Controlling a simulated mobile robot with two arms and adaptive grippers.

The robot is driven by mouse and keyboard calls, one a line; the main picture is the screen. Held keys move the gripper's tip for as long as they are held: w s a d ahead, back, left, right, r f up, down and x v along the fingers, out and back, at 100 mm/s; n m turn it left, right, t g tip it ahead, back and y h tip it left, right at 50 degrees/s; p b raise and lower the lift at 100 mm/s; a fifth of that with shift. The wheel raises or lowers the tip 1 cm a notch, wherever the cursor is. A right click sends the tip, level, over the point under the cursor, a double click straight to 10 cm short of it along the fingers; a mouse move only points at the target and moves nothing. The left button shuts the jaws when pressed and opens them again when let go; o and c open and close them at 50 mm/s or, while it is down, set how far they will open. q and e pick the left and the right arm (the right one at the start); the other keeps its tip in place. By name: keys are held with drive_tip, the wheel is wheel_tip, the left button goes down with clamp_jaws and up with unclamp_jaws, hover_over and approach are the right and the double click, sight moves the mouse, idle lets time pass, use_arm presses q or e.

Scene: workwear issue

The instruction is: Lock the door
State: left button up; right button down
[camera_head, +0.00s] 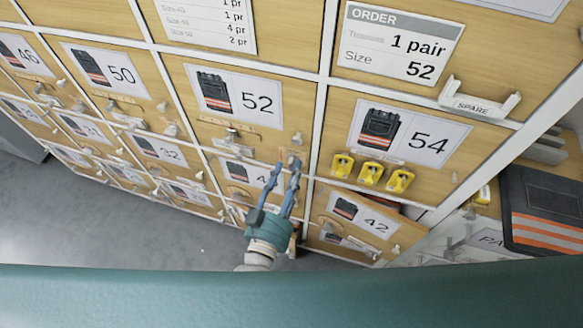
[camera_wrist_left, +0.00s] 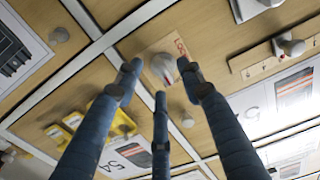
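The door marked 52 (camera_head: 268,92) is a light wood panel in the cabinet front and looks closed. A small round lock knob (camera_wrist_left: 160,66) sits on a wooden plate with red lettering at the door's lower right corner. My left gripper (camera_head: 283,172) is at this corner, its blue fingers pointing at the plate. In the left wrist view the fingertips (camera_wrist_left: 161,72) stand apart around the lock knob, with gaps on both sides. In the head view the fingertips partly hide the knob. A second knob (camera_head: 297,139) shows just above it on the door. My right gripper is out of view.
Door 54 (camera_head: 440,120) is to the right, with several yellow tags (camera_head: 371,173) hanging along its lower edge. A white holder labelled SPARE (camera_head: 480,103) sticks out at the upper right. Dark folded trousers (camera_head: 545,210) lie at far right. Grey floor (camera_head: 80,215) is open at lower left.

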use_arm(q)
drive_tip(key=shift+w+d, duration=0.2)
drive_tip(key=shift+w, duration=0.5)
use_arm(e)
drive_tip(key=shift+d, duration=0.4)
use_arm(q)
clamp_jaws()
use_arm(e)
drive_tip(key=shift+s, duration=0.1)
